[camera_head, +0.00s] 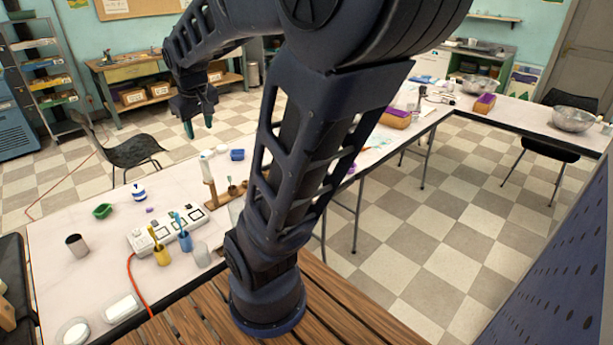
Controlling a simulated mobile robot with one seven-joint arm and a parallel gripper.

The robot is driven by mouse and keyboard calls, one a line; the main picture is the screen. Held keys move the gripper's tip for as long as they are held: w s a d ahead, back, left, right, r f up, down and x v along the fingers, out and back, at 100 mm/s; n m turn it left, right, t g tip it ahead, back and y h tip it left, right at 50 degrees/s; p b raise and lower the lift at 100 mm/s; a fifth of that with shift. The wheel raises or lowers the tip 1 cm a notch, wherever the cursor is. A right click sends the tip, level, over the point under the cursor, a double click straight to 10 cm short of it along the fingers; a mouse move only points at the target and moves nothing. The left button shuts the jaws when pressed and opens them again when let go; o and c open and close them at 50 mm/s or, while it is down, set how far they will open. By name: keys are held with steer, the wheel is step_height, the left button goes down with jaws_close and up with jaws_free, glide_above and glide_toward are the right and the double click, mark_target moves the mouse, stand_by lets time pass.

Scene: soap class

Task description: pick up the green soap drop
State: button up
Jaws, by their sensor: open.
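A small green object (102,211) lies on the left part of the white table (60,245). It looks like a shallow block or dish; at this size I cannot tell whether it is the green soap drop. No other green piece on the table stands out clearly. My gripper (198,125) hangs from my arm at the upper left of the view, fingers pointing down. It is open and empty, well above and beyond the green object in the picture, touching nothing. My arm hides part of the table's middle.
A white-and-blue pot (138,192), a purple piece (150,210), a dark cup (77,245), a power strip (170,230), yellow (162,255) and blue (185,241) cups with brushes, and a blue container (237,155) stand around. A black chair (135,152) is behind the table.

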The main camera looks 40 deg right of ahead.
steer(key=w+d+f+n+g+h, duration=0.1)
steer(key=w+d+f+n, duration=0.1)
steer(key=w+d+f, duration=0.45)
steer(key=w+d+f+n+g, duration=0.1)
steer(key=w+d, duration=0.3)
steer(key=d, duration=0.5)
steer(key=w+d+f+n+g+h, duration=0.1)
steer(key=w+d+f+n, duration=0.15)
steer(key=w+d, duration=0.4)
steer(key=d+f+n+g, duration=0.1)
steer(key=d+f+n, duration=0.1)
steer(key=d+f, duration=1.05)
steer(key=shift+s+d+f+n+g+h, duration=0.2)
steer(key=shift+s+d+f+n, duration=0.45)
steer(key=shift+d+f, duration=2.75)
steer(key=shift+s+d+f+n+g+h, duration=0.15)
steer(key=shift+s+d+f+n+g, duration=0.4)
steer(key=shift+d+f, duration=2.8)
steer(key=shift+s+d+f+n+g+h, duration=0.15)
steer(key=shift+s+d+f+n, duration=0.5)
steer(key=shift+d+f, duration=2.75)
steer(key=shift+s+a+f, duration=0.2)
steer(key=shift+a+f, duration=0.95)
steer(key=shift+a, duration=0.1)
jaws_close()
